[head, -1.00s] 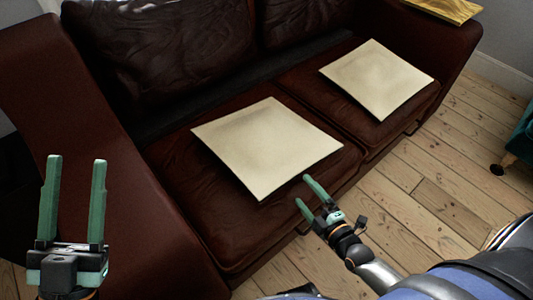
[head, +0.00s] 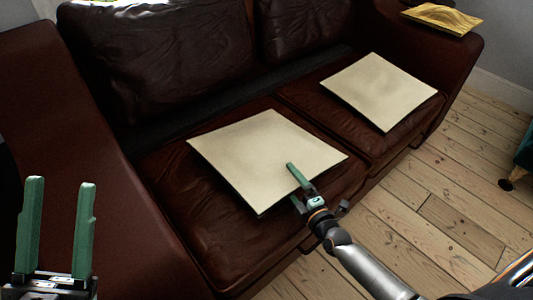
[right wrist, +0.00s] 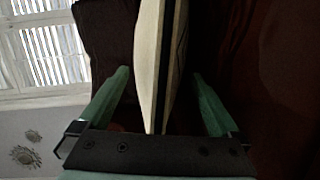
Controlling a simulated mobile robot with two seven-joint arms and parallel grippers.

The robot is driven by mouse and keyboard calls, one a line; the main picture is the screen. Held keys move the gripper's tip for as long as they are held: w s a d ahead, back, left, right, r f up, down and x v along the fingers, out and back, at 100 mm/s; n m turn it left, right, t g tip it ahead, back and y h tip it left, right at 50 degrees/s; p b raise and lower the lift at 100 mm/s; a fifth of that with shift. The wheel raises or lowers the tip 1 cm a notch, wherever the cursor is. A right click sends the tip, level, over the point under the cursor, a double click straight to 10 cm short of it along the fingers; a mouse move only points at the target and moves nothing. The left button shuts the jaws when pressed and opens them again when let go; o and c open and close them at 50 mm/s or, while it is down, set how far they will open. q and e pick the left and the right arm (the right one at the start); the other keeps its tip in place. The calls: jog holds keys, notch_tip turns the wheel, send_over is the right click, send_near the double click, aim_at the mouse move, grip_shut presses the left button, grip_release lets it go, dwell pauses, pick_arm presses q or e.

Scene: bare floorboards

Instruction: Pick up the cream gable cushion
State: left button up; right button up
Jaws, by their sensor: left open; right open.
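Two flat, square cream cushions lie on the brown leather sofa, a nearer one (head: 250,150) on the left seat and a farther one (head: 380,88) on the right seat. They look alike; I cannot tell which is the gable one. My right gripper (head: 291,183) is open at the nearer cushion's front corner, one finger above it and the other partly hidden below its edge. In the right wrist view, a cream cushion (right wrist: 154,60) stands edge-on between the two green fingers (right wrist: 160,73), with visible gaps. My left gripper (head: 58,184) is open and empty at the lower left, before the armrest.
The sofa's left armrest (head: 110,190) rises between my left gripper and the seats. A yellow patterned item (head: 442,18) lies on the far right armrest. Teal furniture (head: 525,150) stands at the right edge. Floorboards (head: 430,215) in front of the sofa are clear.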

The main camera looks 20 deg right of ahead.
jog(key=shift+w+a+f+b, duration=0.1)
jog(key=shift+w+b, duration=0.1)
jog(key=shift+w, duration=0.45)
jog(key=shift+w+a+f+b, duration=0.1)
jog(key=shift+w+b, duration=0.05)
jog(key=shift+w, duration=0.45)
grip_shut()
jog(key=shift+d+r, duration=0.1)
jog(key=shift+r, duration=0.1)
